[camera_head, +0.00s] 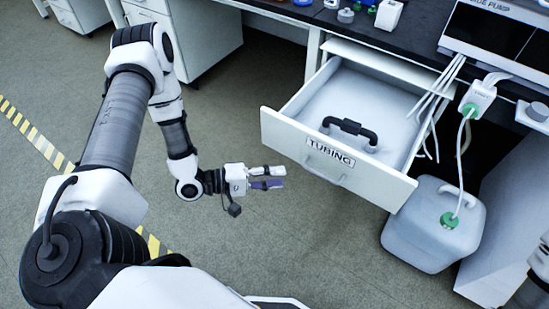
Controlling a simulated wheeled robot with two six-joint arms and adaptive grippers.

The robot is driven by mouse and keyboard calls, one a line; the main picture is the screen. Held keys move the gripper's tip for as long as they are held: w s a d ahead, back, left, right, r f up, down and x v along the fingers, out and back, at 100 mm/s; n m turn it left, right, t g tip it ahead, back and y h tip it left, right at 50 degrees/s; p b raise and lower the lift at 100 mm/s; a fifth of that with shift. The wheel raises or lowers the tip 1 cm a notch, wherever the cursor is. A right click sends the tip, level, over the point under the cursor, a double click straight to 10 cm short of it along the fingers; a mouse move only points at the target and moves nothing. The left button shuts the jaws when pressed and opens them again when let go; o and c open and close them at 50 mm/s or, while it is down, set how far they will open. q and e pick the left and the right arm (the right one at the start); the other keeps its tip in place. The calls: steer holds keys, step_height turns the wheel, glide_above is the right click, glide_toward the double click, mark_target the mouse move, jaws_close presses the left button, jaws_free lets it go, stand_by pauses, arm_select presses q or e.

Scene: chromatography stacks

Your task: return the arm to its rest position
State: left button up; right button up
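My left arm comes in from the left. Its gripper (283,177) is over the floor, left of the open drawer and apart from it. The two fingers lie side by side with a gap between them, and nothing is between them. A white drawer (290,121) labelled "TUBING" is pulled out from under the bench, with a black handle-shaped part (350,131) inside. My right gripper is not in view; only a piece of what looks like my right arm shows at the lower right edge.
A dark-topped bench (418,38) runs along the back, with a pump unit (500,38) at the right. A white jug (432,232) with a green cap and tube stands on the floor below. The floor left of the drawer is clear.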

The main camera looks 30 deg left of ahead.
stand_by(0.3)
arm_select(q)
steer(key=s+d+f+m+g+y, duration=0.3)
steer(key=d+f+g, duration=0.25)
steer(key=d, duration=0.35)
steer(key=s+a+f+m+g+y, duration=0.55)
steer(key=s+a+y, duration=0.35)
steer(key=s, duration=0.4)
step_height(320, 180, up, 16)
steer(key=m+p, duration=0.1)
steer(key=p, duration=1.6)
steer(key=shift+s+a+r, duration=0.2)
steer(key=shift+s+a, duration=0.1)
steer(key=shift+s, duration=0.05)
